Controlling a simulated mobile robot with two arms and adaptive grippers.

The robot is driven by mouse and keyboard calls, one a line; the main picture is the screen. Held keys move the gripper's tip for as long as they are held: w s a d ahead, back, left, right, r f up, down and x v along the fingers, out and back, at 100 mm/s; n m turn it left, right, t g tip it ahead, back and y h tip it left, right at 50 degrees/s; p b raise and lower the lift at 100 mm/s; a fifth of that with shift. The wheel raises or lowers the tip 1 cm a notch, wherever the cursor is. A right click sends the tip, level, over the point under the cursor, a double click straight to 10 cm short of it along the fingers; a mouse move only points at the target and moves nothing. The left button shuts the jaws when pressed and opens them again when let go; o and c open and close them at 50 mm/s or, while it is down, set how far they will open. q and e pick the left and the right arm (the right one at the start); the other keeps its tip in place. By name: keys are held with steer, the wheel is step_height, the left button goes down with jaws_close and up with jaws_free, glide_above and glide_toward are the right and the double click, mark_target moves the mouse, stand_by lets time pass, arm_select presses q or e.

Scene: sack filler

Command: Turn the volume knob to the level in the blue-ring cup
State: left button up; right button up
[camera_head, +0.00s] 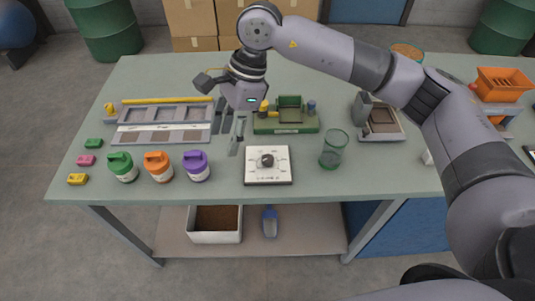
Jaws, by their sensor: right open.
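The volume knob (267,160) is a dark round knob on a white square dial plate (282,179) with markings around it, near the front middle of the bench. I cannot read its setting. My right gripper (229,132) points down, open and apparently empty, to the left of and behind the dial plate, apart from the knob. A clear greenish cup (333,150) stands right of the dial plate. No blue ring can be made out on it, and no level inside is readable. My left gripper is not in view.
Green (122,166), orange (158,167) and purple (196,166) lidded jars stand left of the dial. A grey tray rack (165,118) lies behind them. A green device (288,126) sits behind the dial. A grey scale-like box (382,120) and orange hopper (503,84) are further right.

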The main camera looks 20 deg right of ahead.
mark_target(268, 158)
steer(key=w+d+r+t+h, duration=0.1)
steer(key=w+d+h, duration=0.1)
steer(key=d, duration=0.3)
steer(key=w+d+r+h, duration=0.1)
steer(key=d+h, duration=0.1)
steer(key=d, duration=0.3)
steer(key=f+p, duration=0.1)
steer(key=f, duration=0.4)
steer(key=f+p, duration=0.1)
steer(key=f, duration=0.5)
steer(key=f+p, duration=0.2)
steer(key=f, duration=0.4)
steer(key=shift+w+a, duration=0.1)
steer(key=shift+a, duration=0.15)
steer(key=shift+c, duration=0.4)
jaws_close()
